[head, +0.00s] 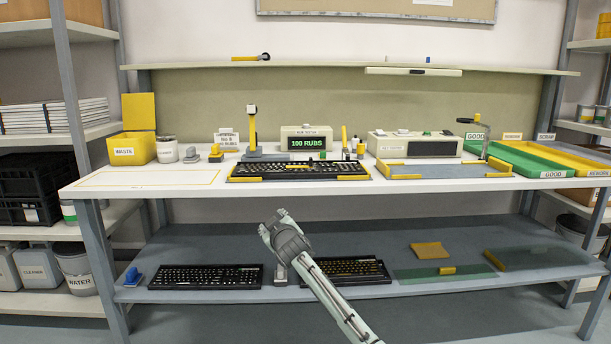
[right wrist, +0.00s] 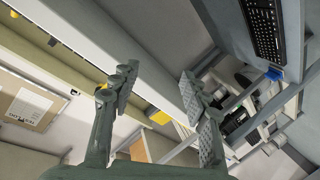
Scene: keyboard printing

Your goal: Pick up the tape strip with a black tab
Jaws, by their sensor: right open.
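I cannot make out for certain a tape strip with a black tab in either view. A slim yellow upright item (head: 344,137) stands on the bench right of the counter display, too small to identify. A yellow piece with a dark end (head: 250,58) lies on the upper shelf, also too small to identify. My right gripper (head: 271,224) is in front of the bench, below its front edge, pointing up and left. In the right wrist view its two fingers (right wrist: 160,88) are apart with nothing between them. My left gripper is not in view.
A keyboard (head: 300,171) lies on the white bench (head: 300,189) below a counter display (head: 307,143) reading 100 RUBS. A yellow WASTE bin (head: 131,149) stands left, green (head: 540,161) and yellow trays right. The lower shelf (head: 400,256) holds more keyboards. The bench's left front is clear.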

